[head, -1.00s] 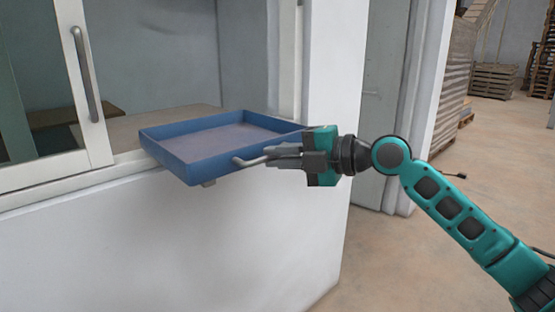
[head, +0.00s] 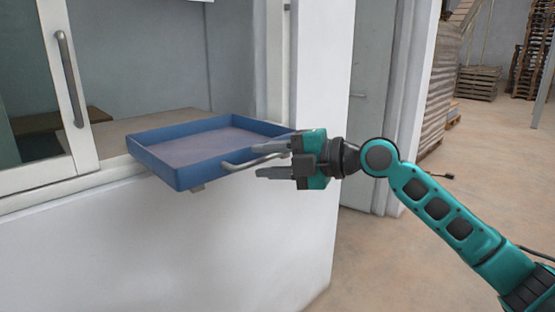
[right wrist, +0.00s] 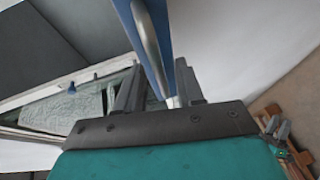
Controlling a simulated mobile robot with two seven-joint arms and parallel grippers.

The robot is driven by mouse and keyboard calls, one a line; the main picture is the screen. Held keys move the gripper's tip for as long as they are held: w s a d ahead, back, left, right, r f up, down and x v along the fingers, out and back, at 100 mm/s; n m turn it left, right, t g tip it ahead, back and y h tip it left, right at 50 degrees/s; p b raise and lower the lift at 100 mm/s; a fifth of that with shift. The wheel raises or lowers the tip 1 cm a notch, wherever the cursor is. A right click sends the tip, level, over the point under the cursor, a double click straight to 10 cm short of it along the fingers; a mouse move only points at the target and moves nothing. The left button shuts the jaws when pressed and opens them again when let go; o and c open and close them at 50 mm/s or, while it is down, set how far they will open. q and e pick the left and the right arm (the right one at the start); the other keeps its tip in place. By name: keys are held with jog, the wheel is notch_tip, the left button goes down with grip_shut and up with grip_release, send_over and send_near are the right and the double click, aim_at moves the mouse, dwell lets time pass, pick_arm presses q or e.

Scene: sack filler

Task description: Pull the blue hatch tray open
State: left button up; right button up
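The blue hatch tray (head: 202,174) sticks out over the sill of the white wall, its near end clear of the wall. Its interior looks empty. A grey bar handle (head: 233,165) runs along the tray's front side and also shows in the right wrist view (right wrist: 150,42). My right gripper (head: 257,160) is at the handle with its fingers spread apart. In the right wrist view the handle passes between the open fingers (right wrist: 158,78); whether a finger touches it I cannot tell.
A white-framed sliding window with an upright grey handle (head: 70,80) stands left of the tray. The white wall (head: 160,250) drops away below the sill. Open floor (head: 400,270) lies to the right, with stacked pallets (head: 478,84) further back.

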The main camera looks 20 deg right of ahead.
jog(key=b+v, duration=0.2)
jog(key=v, duration=1)
jog(key=shift+s+d+r+b, duration=0.2)
jog(key=shift+s+b, duration=0.1)
jog(key=shift+b, duration=0.1)
